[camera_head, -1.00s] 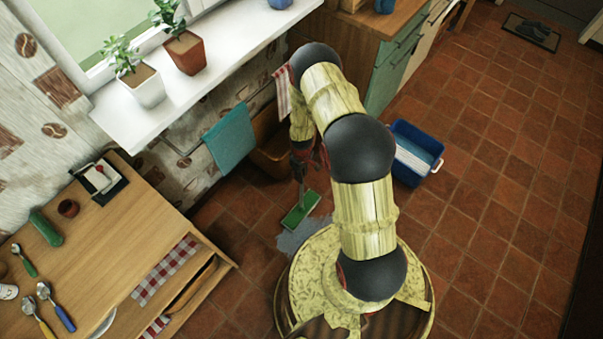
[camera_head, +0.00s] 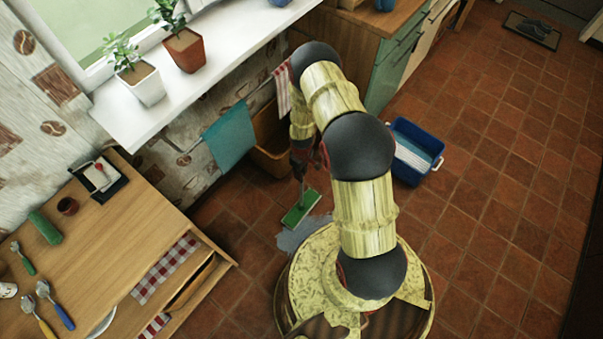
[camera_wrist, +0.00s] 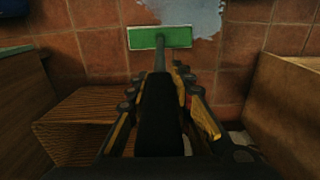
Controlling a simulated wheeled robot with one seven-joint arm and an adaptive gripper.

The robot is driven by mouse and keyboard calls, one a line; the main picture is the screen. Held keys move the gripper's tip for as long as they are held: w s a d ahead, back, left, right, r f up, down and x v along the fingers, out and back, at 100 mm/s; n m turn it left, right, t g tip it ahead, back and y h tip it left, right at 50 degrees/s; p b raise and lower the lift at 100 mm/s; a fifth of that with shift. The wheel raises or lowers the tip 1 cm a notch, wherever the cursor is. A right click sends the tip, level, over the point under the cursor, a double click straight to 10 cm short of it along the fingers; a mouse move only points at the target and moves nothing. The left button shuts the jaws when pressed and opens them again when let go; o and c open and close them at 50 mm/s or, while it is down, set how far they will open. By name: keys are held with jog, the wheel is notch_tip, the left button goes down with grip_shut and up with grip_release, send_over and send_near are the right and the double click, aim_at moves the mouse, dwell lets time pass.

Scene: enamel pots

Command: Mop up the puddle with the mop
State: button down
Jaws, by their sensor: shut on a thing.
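The mop has a flat green head (camera_head: 301,209) on the tiled floor and a thin handle rising to my gripper (camera_head: 299,163). My gripper is shut on the mop handle; in the wrist view the handle runs from between the fingers (camera_wrist: 160,80) to the green head (camera_wrist: 160,37). The grey-blue puddle (camera_head: 288,241) lies on the tiles next to the mop head, between it and my round base, which hides part of that area. In the wrist view the puddle (camera_wrist: 203,18) shows beyond and to the right of the head, touching its edge.
A blue bucket (camera_head: 432,141) stands on the floor to the right of my arm. A wooden table with an open drawer (camera_head: 200,283) is at lower left. A brown bin (camera_head: 268,155) stands by the wall. Open floor (camera_head: 500,200) lies to the right.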

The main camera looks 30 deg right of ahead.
jog(key=shift+f, duration=0.3)
jog(key=s+d+b, duration=0.3)
jog(key=s+d, duration=0.1)
jog(key=s, duration=0.8)
jog(key=s+d+b, duration=0.3)
jog(key=s+d, duration=0.2)
jog(key=s, duration=0.8)
jog(key=w+a+p, duration=0.4)
jog(key=w, duration=0.6)
jog(key=w+a+p, duration=0.3)
jog(key=w, duration=0.7)
jog(key=w+a+p, duration=0.4)
jog(key=w, duration=0.7)
jog(key=shift+s+r+p, duration=0.15)
jog(key=shift+r+p, duration=1)
jog(key=shift+r, duration=0.65)
